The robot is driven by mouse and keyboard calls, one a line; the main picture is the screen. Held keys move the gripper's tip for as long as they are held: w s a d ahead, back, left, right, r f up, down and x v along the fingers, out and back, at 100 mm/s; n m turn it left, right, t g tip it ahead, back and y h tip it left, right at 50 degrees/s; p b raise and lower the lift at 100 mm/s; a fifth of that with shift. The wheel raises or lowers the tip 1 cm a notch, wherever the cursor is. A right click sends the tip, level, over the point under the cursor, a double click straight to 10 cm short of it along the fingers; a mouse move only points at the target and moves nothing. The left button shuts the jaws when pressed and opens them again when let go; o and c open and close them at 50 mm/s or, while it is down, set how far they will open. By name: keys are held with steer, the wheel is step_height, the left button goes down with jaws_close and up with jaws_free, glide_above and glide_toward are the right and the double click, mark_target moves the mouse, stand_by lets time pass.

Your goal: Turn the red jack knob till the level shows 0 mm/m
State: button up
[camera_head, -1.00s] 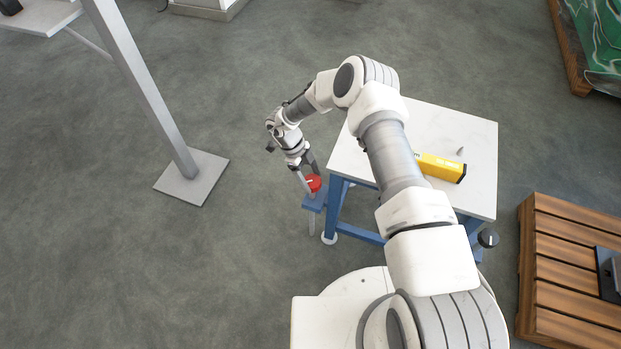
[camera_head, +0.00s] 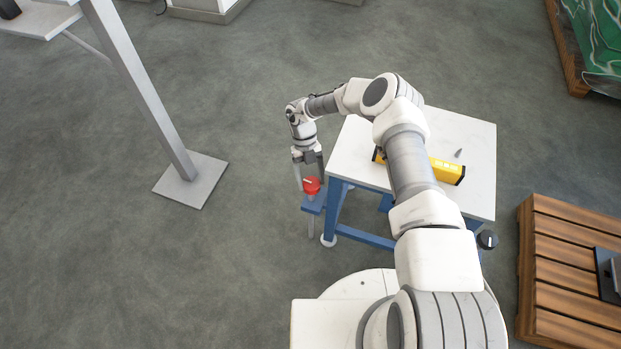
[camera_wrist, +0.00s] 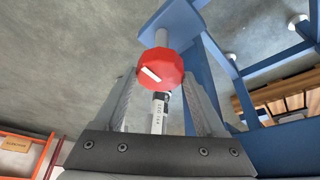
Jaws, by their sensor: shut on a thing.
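The red jack knob (camera_head: 311,187) sits on a blue bracket at the left corner of the small table. In the wrist view the red knob (camera_wrist: 163,64) shows a white mark on its face and lies between my two fingers. My gripper (camera_head: 309,177) points down from above and is shut on the knob; it also shows in the wrist view (camera_wrist: 162,88). The yellow level (camera_head: 447,171) lies on the white tabletop, partly hidden behind my arm. Its reading cannot be made out.
The white table (camera_head: 470,135) has a blue frame. A dark knob (camera_head: 488,239) is at its near right corner. A small grey pointed thing (camera_head: 458,153) stands on top. A wooden pallet (camera_head: 560,265) is at right, a grey post (camera_head: 150,100) at left. Floor left of the table is clear.

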steer(key=shift+m, duration=0.4)
steer(key=o, duration=1.3)
steer(key=p+v, duration=0.3)
steer(key=v, duration=1.4)
steer(key=shift+w+d+r+p, duration=0.15)
steer(key=shift+r+p, duration=0.1)
steer(key=shift+p, duration=0.15)
